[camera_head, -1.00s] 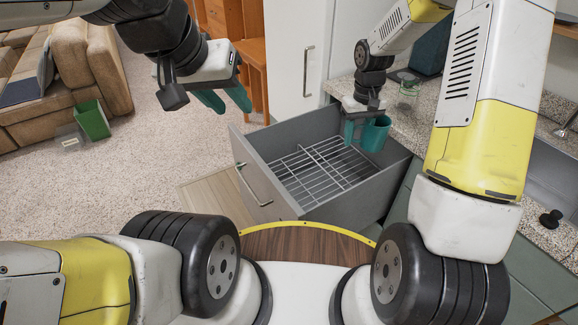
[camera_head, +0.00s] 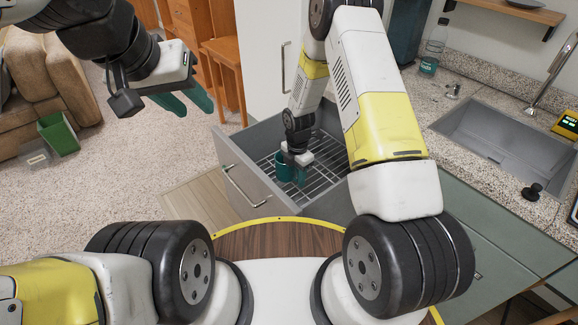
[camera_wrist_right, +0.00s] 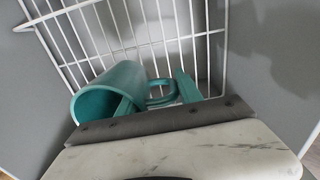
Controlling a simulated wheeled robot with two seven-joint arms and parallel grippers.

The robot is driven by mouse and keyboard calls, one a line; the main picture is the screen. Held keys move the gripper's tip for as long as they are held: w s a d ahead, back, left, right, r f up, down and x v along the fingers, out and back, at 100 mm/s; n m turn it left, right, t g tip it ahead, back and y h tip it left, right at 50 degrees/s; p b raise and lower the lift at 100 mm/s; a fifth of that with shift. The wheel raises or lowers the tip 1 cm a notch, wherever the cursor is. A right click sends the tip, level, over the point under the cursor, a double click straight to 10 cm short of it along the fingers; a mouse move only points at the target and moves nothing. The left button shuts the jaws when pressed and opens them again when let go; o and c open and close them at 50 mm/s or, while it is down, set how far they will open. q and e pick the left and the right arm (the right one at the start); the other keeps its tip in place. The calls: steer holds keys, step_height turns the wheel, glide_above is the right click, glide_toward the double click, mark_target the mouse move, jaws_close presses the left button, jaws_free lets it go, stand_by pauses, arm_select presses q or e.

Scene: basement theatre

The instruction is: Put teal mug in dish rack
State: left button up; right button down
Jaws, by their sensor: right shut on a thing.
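The teal mug (camera_head: 284,169) is in my right gripper (camera_head: 296,172), down inside the open grey drawer and over the dish rack (camera_head: 326,180). In the right wrist view the mug (camera_wrist_right: 104,92) lies tilted with its mouth toward the camera, and its handle (camera_wrist_right: 163,93) shows between the teal fingers. White rack wires (camera_wrist_right: 165,40) are close behind it; I cannot tell whether the mug touches them. My left gripper (camera_head: 186,103) is open and empty, out over the carpet to the left of the drawer.
The drawer's front panel (camera_head: 238,178) with its handle stands on the near left side. A counter with a sink (camera_head: 510,135) and a bottle (camera_head: 431,57) is at the right. A green bin (camera_head: 59,133) stands on the carpet.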

step_height(320, 180, down, 7)
steer(key=shift+f, duration=0.2)
steer(key=shift+f, duration=0.15)
steer(key=c, duration=0.8)
jaws_free()
